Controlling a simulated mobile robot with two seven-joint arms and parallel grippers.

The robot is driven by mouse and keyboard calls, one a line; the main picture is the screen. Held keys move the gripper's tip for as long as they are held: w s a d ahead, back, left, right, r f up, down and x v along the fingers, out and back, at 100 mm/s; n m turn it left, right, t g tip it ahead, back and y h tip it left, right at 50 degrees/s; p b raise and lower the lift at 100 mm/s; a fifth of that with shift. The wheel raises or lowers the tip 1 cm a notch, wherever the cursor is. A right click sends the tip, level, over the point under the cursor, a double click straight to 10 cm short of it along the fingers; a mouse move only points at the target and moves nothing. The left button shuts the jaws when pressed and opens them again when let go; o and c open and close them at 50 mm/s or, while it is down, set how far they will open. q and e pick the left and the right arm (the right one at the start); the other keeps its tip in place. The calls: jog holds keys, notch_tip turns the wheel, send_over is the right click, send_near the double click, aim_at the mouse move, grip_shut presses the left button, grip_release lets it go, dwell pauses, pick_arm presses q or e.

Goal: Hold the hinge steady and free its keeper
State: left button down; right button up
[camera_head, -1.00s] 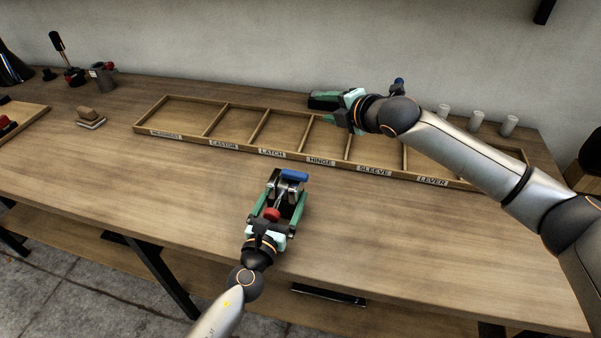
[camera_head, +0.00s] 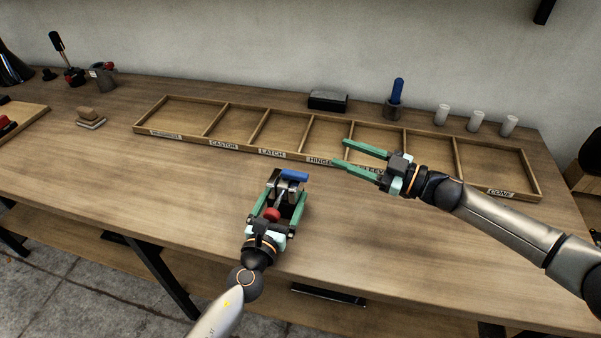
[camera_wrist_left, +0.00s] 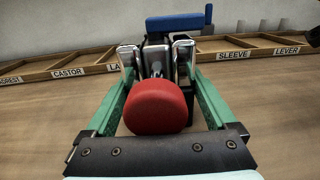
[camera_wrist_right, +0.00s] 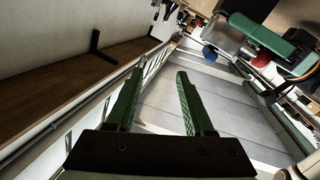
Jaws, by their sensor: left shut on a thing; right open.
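The hinge (camera_head: 290,187) has metal plates, a red round knob (camera_head: 272,214) and a blue bar (camera_head: 295,175) across its far end. It is in front of the divided tray. My left gripper (camera_head: 287,192) is shut on it, with one green finger along each side. In the left wrist view the red knob (camera_wrist_left: 155,106) is close to the camera, and the blue bar (camera_wrist_left: 178,23) lies beyond the metal plates (camera_wrist_left: 155,58). My right gripper (camera_head: 340,153) is open and empty, its fingers over the tray's front edge by the hinge and sleeve labels. I cannot tell which part is the keeper.
The divided wooden tray (camera_head: 225,147) spans the bench, with labels along its front. Behind it stand a black box (camera_head: 328,100), a blue-handled tool in a cup (camera_head: 397,92) and white cylinders (camera_head: 476,121). The bench (camera_head: 150,190) left of the hinge is clear.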

aim_at(300, 174)
jog(key=s+f+m+g+y, duration=0.1)
jog(key=s+f+g, duration=0.25)
jog(key=s, duration=0.25)
jog(key=x, duration=1.1)
jog(key=shift+w+a+r, duration=0.2)
jog(key=shift+r, duration=0.1)
grip_shut()
